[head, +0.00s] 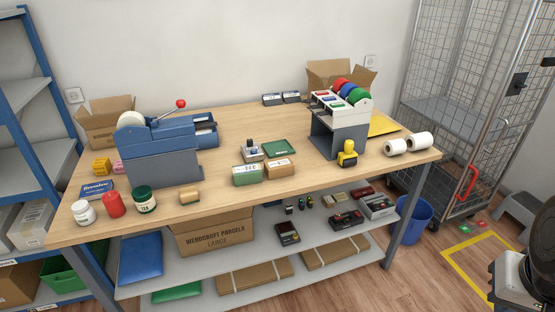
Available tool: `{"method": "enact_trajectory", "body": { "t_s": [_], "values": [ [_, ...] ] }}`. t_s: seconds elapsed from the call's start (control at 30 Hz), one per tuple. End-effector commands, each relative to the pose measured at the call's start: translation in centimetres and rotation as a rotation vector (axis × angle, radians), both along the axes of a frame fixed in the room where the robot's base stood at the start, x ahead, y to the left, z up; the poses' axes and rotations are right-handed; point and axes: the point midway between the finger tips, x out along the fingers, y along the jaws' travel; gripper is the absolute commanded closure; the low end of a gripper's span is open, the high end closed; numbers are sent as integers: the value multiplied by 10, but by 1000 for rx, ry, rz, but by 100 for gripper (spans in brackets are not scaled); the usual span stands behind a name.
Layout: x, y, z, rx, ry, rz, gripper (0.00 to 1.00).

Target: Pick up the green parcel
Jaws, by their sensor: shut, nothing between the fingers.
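The green parcel (247,178) is a small box with a pale label. It sits on the wooden counter (330,185), near the middle of its front half. A brown parcel (281,171) with a pale label stands close against its right side; I cannot tell whether they touch. My gripper does not show in the head view. Only dark and white parts, which look like my arm, show at the lower right edge, well away from the green parcel.
A blue-grey machine (160,150) with a red-knobbed lever stands left. A tape dispenser (340,120) and a yellow-black object (347,154) stand right. Behind the parcel are a stamp (250,151) and a green tray (279,148). A small tan box (189,194) lies left, with clear wood between.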

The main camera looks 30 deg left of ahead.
Motion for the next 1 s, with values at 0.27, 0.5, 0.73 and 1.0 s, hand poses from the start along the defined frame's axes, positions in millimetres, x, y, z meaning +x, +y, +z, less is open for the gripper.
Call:
{"method": "enact_trajectory", "body": {
  "t_s": [0.27, 0.5, 0.73, 1.0],
  "values": [
    [0, 0, 0, 0, 0, 0, 100],
    [0, 0, 0, 0, 0, 0, 79],
    [0, 0, 0, 0, 0, 0, 43],
    [0, 0, 0, 0, 0, 0, 6]
  ]
}}
